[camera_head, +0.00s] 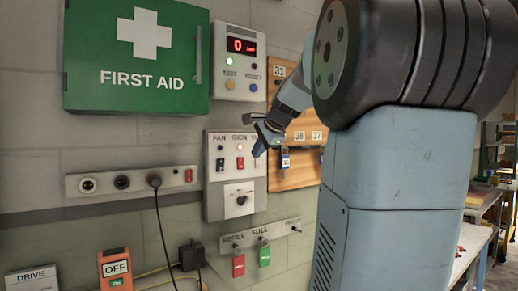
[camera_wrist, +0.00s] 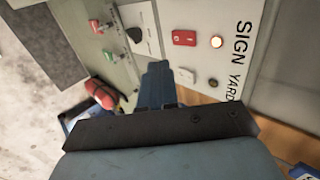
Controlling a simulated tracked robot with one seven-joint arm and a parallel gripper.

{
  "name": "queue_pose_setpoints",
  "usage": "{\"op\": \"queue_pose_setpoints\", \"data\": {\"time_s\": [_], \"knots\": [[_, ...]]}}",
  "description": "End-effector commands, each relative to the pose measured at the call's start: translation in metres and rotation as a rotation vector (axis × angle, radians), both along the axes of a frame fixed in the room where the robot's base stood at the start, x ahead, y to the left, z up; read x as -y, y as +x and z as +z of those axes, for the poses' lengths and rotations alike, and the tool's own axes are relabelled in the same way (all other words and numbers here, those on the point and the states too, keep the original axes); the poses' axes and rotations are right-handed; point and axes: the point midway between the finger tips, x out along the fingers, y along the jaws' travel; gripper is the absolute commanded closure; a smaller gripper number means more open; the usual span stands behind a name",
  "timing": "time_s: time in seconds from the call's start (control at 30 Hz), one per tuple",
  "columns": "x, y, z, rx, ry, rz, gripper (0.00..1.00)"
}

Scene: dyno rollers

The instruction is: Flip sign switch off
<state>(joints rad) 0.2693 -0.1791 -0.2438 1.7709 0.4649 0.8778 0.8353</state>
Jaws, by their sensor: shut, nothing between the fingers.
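The switch panel (camera_head: 212,190) is a pale wall plate with switch columns labelled FAN, SIGN and one partly hidden label. The red sign switch (camera_head: 240,163) sits under the SIGN label; in the wrist view it is a red rocker (camera_wrist: 184,38) beside a lit, warm-white lamp (camera_wrist: 216,41). The white yard switch (camera_wrist: 185,77) has a dark lamp (camera_wrist: 212,82). My gripper (camera_head: 258,151) is shut and empty, just right of the sign switch in the head view. In the wrist view its blue fingertips (camera_wrist: 158,66) appear near the white switch; contact is unclear.
A rotary knob (camera_head: 241,200) is on the panel's lower part. Red (camera_head: 238,266) and green (camera_head: 264,256) tags hang below. A first aid box (camera_head: 136,57), a red-digit display (camera_head: 241,46), a socket strip (camera_head: 135,182) and a wooden key board (camera_head: 300,172) surround it.

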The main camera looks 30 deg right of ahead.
Motion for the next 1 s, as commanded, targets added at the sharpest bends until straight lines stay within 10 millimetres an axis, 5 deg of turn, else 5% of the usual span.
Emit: {"op": "queue_pose_setpoints", "data": {"time_s": [0.37,0.63,1.0], "knots": [[-0.001,0.049,-0.047,-0.003,0.001,-0.001,1.0],[-0.002,0.079,-0.049,0.0,0.0,-0.001,1.0],[-0.002,0.085,-0.049,0.0,0.001,-0.002,1.0]]}}
